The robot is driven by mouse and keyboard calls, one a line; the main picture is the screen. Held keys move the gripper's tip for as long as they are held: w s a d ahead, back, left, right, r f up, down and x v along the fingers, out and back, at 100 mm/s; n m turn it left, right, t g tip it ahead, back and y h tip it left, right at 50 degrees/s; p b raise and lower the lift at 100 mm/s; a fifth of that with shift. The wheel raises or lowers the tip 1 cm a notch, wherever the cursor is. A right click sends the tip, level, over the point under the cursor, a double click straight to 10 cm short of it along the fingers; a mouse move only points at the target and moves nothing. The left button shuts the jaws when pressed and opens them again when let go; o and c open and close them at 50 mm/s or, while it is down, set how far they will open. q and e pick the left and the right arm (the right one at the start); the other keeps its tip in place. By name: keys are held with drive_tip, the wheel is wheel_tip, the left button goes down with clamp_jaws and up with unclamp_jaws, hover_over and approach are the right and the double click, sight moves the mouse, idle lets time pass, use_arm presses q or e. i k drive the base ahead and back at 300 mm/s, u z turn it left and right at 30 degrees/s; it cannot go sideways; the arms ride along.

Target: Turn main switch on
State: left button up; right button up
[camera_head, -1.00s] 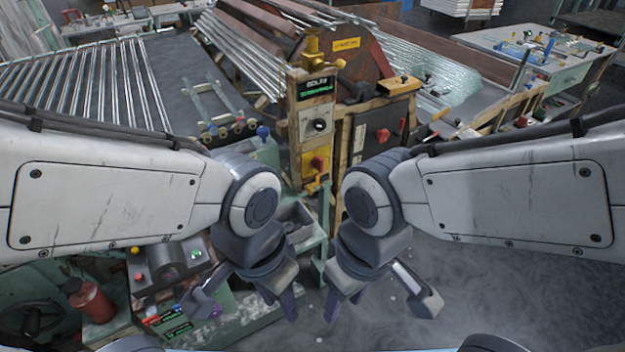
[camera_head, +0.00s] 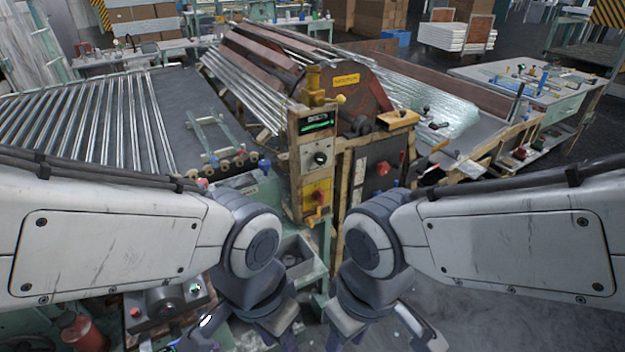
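A tan control post (camera_head: 297,160) stands in the middle, with a small green-lit display, a black rotary knob (camera_head: 320,158) and a yellow panel with a red switch (camera_head: 317,197). I cannot tell from labels which of these is the main switch. My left gripper (camera_head: 245,337) and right gripper (camera_head: 385,337) hang low in front of the post, apart from every switch. Their fingers look spread and empty, with the tips partly cut off by the lower edge.
A bench with a red button (camera_head: 135,311) and a green button (camera_head: 194,288) is beside my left gripper. A red bottle (camera_head: 82,332) stands lower left. Open floor (camera_head: 480,325) lies at lower right.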

sight(318, 195)
drive_tip(key=k, duration=1.3)
drive_tip(key=z, duration=0.9)
drive_tip(key=i, duration=1.65)
drive_tip(key=u, duration=0.75)
